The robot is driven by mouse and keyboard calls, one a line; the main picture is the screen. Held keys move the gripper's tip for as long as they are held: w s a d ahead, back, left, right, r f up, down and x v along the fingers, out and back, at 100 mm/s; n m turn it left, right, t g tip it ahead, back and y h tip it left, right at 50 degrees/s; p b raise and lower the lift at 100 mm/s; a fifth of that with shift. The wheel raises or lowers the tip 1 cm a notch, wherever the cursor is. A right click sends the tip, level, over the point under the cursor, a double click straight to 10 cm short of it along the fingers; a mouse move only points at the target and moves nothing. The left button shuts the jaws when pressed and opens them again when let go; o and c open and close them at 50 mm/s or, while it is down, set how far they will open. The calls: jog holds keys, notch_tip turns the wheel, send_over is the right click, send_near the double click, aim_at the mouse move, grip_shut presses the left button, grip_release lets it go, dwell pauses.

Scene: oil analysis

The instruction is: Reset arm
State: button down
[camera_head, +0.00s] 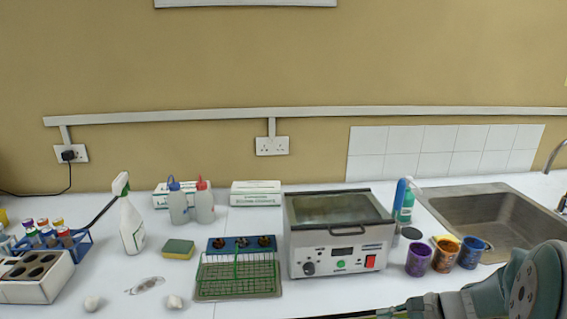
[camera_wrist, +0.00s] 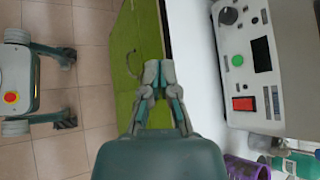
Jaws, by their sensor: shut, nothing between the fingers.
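My gripper (camera_wrist: 158,75) shows in the wrist view with its fingertips together and nothing between them. It is over the front edge of the white counter (camera_wrist: 192,60), left of the water-bath machine (camera_wrist: 262,55) in that picture, and apart from it. In the head view my arm reaches in from the lower right corner, and its gripper end is not clearly seen there.
In the head view the machine (camera_head: 341,245) stands mid-counter, with a green wire rack (camera_head: 237,275) to its left. Purple, brown and blue cups (camera_head: 418,259) stand to its right, before the sink (camera_head: 490,220). A spray bottle (camera_head: 131,225) stands farther left.

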jog(key=s+a+r+n+h, duration=0.3)
jog(key=s+r+n+h, duration=0.2)
jog(key=s, duration=0.4)
jog(key=s+a+r+n+t+h, duration=0.1)
jog(key=s+a+r+n+h, duration=0.3)
jog(key=s+r+n, duration=0.3)
jog(key=shift+s+n+h, duration=0.8)
jog(key=shift+s+n, duration=0.15)
jog(key=shift+n, duration=0.55)
jog(key=shift+a, duration=0.1)
